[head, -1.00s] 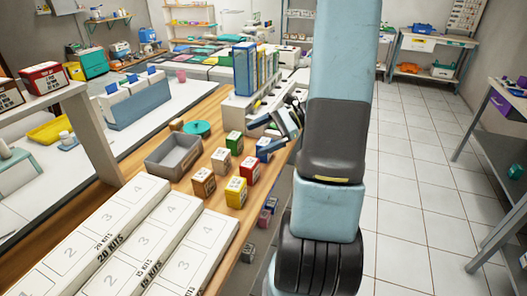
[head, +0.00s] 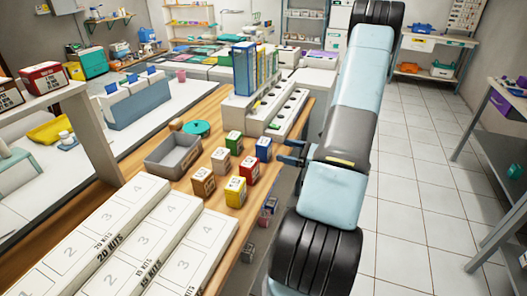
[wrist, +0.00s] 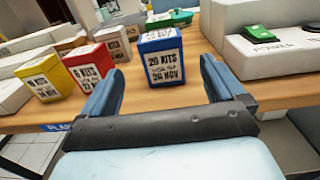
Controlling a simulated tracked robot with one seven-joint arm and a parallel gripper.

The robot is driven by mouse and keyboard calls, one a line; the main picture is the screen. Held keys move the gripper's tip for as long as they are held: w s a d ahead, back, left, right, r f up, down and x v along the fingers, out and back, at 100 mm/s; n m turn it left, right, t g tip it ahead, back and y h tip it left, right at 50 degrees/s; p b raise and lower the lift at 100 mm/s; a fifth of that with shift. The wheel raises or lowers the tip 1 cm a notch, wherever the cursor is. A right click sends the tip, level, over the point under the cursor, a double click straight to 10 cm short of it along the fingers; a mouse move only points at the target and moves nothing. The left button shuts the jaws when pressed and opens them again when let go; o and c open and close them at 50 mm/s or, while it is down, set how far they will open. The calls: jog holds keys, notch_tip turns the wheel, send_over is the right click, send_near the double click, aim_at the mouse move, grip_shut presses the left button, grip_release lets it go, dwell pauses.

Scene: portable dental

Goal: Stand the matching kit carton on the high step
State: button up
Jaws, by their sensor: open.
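A blue carton (head: 263,149) stands upright on the wooden counter; in the wrist view its label (wrist: 162,57) reads "20 KITS" and "26 NOV". My gripper (head: 291,153) is open and empty at the counter's right edge, beside the blue carton. In the wrist view the blue carton stands ahead, between the lines of the two fingers, not touched. A white stepped stand (head: 130,222) at the lower left has numbered places; one step front reads "20 KITS", another seems to read "15 KITS". No carton stands on its visible places.
Red (head: 249,170), yellow (head: 235,191), brown (head: 203,182), tan (head: 221,158) and green (head: 234,141) cartons stand close by the blue one. A grey tray (head: 173,156) lies left of them. A white unit (head: 278,115) stands behind. Floor at right is clear.

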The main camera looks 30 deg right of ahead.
aim_at(259, 145)
jog(key=x, duration=1.1)
jog(key=shift+w+f, duration=0.15)
jog(key=shift+c, duration=0.3)
jog(key=c, duration=1.1)
